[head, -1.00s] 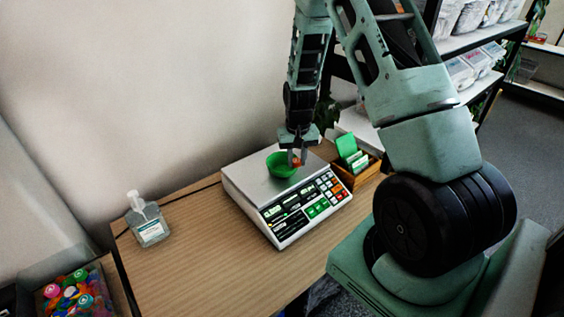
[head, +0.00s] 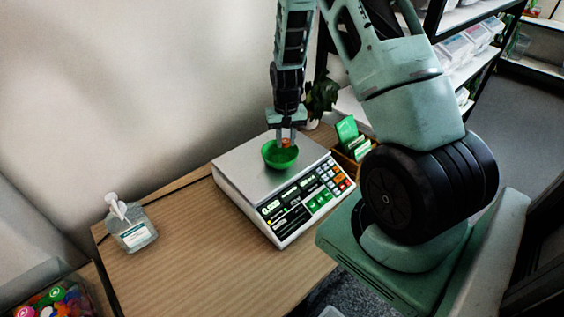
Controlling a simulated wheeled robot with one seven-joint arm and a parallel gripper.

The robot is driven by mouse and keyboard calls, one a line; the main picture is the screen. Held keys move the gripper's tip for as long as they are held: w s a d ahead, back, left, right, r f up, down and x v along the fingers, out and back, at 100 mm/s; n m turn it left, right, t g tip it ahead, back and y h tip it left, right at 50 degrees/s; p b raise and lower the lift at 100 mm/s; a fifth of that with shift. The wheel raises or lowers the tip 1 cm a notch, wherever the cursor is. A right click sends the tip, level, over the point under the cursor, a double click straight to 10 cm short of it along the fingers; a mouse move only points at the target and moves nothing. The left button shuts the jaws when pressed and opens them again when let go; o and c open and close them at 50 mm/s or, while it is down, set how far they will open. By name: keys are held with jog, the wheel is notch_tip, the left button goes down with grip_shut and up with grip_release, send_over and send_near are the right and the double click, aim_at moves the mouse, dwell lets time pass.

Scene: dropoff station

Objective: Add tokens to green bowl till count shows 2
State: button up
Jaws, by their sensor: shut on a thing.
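The green bowl (head: 281,158) sits on the silver pan of the counting scale (head: 240,166). My gripper (head: 286,143) points down over the bowl, its fingertips at about the height of the bowl's rim. It is shut on a small orange-red token (head: 286,143). I cannot tell whether the token touches the bowl. The scale's display (head: 270,208) is lit, but its digits are too small to read surely. The inside of the bowl is partly hidden by the fingers.
A bin of colourful tokens (head: 58,299) is at the lower left, cut off by the frame. A sanitizer bottle (head: 131,226) stands on the wooden table (head: 200,258). A wooden box with green cards (head: 350,140) is right of the scale. The table's front is clear.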

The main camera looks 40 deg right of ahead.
jog(key=shift+f+b, duration=0.4)
jog(key=shift+f, duration=0.55)
jog(key=o, duration=1)
notch_tip(320, 180, up, 18)
jog(key=shift+f+b, duration=0.25)
jog(key=shift+b, duration=0.9)
